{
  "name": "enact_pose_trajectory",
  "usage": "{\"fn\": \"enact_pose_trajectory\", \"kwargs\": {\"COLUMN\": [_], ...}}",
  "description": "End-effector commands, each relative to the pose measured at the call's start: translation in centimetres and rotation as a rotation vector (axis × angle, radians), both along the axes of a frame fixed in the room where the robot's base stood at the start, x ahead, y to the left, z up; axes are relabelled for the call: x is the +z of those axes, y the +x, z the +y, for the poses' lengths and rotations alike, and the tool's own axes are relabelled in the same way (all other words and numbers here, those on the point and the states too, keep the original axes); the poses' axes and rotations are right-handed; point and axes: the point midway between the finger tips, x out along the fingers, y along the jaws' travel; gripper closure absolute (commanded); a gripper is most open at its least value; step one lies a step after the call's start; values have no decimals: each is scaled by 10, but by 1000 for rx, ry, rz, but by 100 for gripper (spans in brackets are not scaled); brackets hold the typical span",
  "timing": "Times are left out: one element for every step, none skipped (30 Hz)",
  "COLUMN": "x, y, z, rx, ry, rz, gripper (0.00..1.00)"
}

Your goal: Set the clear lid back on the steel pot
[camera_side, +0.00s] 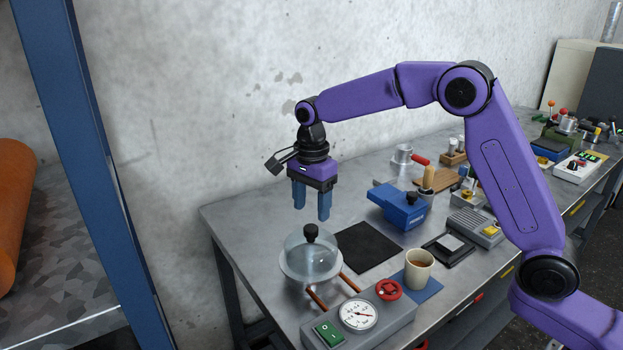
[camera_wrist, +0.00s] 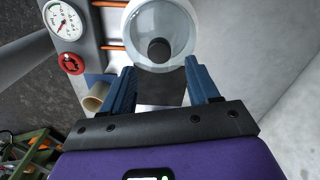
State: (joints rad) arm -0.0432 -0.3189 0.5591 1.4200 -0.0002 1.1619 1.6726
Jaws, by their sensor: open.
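The clear domed lid (camera_side: 299,252) has a black knob (camera_side: 311,233) on top. It appears to rest over the pale, round steel pot (camera_side: 312,282) near the table's left end; I cannot tell if it is fully seated. In the wrist view the lid (camera_wrist: 145,25) shows from above, its knob (camera_wrist: 159,50) a little beyond the fingertips, with the pot's rim around it. My gripper (camera_side: 311,205) is open and empty, its blue fingers pointing down above and slightly behind the lid, apart from it. The fingers (camera_wrist: 161,82) also show apart in the wrist view.
A gauge box (camera_side: 385,318) with a red wheel stands in front of the pot, with two copper-coloured rods between them. A black mat (camera_side: 369,247) lies bare to the right. A tan cup (camera_side: 418,270) and a blue vise-like block (camera_side: 398,207) stand further right.

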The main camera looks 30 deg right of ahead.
Motion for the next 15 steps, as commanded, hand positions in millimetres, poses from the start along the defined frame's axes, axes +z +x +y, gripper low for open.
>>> {"fn": "enact_pose_trajectory", "kwargs": {"x": [12,18,26,31,36,42,47,51,55,58,60,63,65,66,67], "y": [1,1,1,1,1,1,0,1,1,1,1,0,0,0,0], "z": [1,1,1,1,0,1,1,1,0,0,0,0,0,0,0], "rx": [0,0,0,0,0,1,1,1,1,1,1,1,1,1,1], "ry": [2,2,2,1,1,1,1,1,1,1,1,0,0,0,0], "rz": [-5,-5,-5,-4,-4,-4,-4,-4,-2,-3,-2,0,0,-1,-1], "gripper": [40,40,40,40,40,40,40,40,40,40,40,40,40,40,40]}}
